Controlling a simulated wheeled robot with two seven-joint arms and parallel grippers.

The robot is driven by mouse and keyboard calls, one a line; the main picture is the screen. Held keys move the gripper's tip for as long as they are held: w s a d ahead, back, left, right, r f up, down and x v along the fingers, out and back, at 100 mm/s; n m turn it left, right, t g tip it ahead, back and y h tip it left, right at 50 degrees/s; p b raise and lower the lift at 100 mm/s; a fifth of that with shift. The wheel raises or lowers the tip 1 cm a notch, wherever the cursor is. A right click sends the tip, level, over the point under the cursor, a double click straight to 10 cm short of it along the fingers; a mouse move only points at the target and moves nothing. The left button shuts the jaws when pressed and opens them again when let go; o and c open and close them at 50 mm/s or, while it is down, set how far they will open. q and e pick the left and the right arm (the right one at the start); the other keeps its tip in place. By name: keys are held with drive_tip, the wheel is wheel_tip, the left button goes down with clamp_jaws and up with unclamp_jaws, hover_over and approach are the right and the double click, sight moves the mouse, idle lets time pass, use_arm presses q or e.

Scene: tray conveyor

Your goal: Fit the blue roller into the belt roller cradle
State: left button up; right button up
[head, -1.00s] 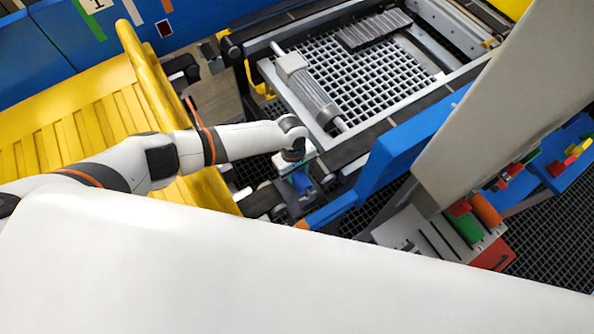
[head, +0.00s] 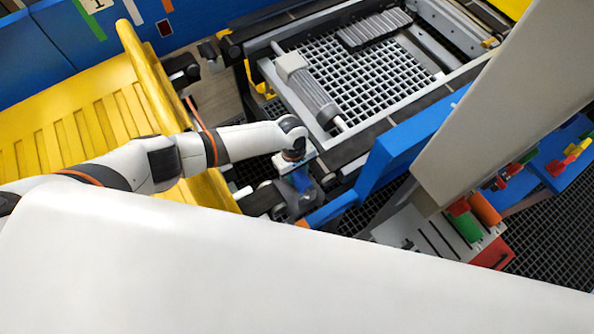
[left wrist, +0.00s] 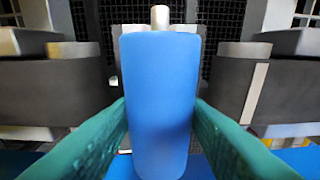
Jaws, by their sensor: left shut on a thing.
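In the left wrist view the blue roller (left wrist: 160,105) stands lengthwise between the green finger pads of my left gripper (left wrist: 160,140), with a metal shaft end showing at its far end. The gripper is shut on it. In the head view my left gripper (head: 298,184) points down beside the conveyor frame, and a bit of blue shows there. In the wrist view, dark rounded conveyor ends (left wrist: 65,85) lie to both sides of the roller, apart from it. I cannot clearly make out the cradle; the roller and gripper cover part of that area. My right gripper is not visible.
A yellow slatted chute (head: 75,120) lies left of the arm. The conveyor frame (head: 350,150) with a grey motor (head: 310,90) stands behind the gripper. A blue beam (head: 395,150) runs close on the right. A rack at right holds a green roller (head: 468,228) and an orange roller (head: 485,209).

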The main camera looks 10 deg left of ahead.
sight(297, 179)
use_arm(q)
drive_tip(key=shift+f+b, duration=1.2)
drive_tip(key=shift+f, duration=0.5)
drive_tip(key=shift+s+d+f, duration=0.1)
drive_tip(key=shift+d+f, duration=0.05)
drive_tip(key=shift+f, duration=0.15)
drive_tip(key=shift+r, duration=0.1)
drive_tip(key=shift+r+p, duration=0.45)
drive_tip(key=shift+p, duration=0.1)
drive_tip(key=shift+r+p, duration=1.15)
drive_tip(key=shift+p, duration=0.1)
drive_tip(key=shift+p, duration=0.6)
idle(0.4)
drive_tip(key=shift+f+b, duration=1.7)
drive_tip(key=shift+f, duration=0.5)
drive_tip(key=o, duration=1.4)
drive_tip(key=shift+r, duration=0.1)
